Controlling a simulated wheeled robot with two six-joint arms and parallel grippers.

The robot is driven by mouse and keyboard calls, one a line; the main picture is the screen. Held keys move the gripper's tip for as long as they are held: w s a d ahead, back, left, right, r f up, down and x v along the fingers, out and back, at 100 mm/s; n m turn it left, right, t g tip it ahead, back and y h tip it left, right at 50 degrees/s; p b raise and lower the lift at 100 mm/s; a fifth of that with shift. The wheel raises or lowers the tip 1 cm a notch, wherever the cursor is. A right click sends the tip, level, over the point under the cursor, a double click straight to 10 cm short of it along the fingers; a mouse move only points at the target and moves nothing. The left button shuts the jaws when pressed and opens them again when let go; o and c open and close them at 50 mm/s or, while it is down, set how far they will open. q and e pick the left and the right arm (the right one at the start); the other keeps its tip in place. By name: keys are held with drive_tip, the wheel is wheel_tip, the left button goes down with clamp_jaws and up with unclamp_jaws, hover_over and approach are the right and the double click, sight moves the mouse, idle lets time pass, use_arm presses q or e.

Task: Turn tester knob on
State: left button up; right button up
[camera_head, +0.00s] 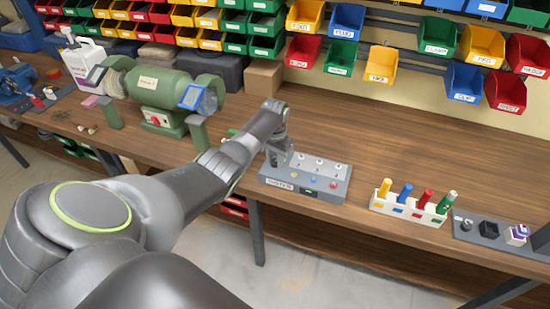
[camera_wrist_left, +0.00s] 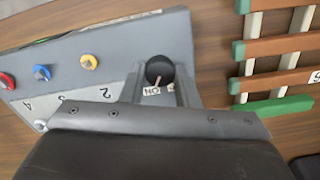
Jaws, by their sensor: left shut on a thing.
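The tester (camera_head: 325,170) is a grey box on the workbench with colored buttons and numbered sockets on its sloped top; it also shows in the left wrist view (camera_wrist_left: 120,55). Its black round knob (camera_wrist_left: 160,68) has a white pointer line, which points toward the "ON" label below it. A second small label beside it is partly hidden by a finger. My left gripper (camera_wrist_left: 161,80) is shut on the knob, with one finger on each side. In the head view my left gripper (camera_head: 279,152) is over the left end of the tester and hides the knob. My right gripper is not in view.
A white rack (camera_head: 410,208) with colored-handled pieces stands right of the tester, then a grey tray (camera_head: 485,232) with small items. A green bench grinder (camera_head: 160,95) stands to the left. Bins (camera_head: 380,62) hang behind. The bench behind the tester is mostly clear.

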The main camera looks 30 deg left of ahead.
sight(275, 161)
use_arm(q)
drive_tip(key=shift+w+r, duration=0.1)
drive_tip(key=o, duration=1)
wheel_tip(275, 161, up, 17)
drive_tip(key=shift+r+b, duration=0.2)
drive_tip(key=shift+b, duration=0.35)
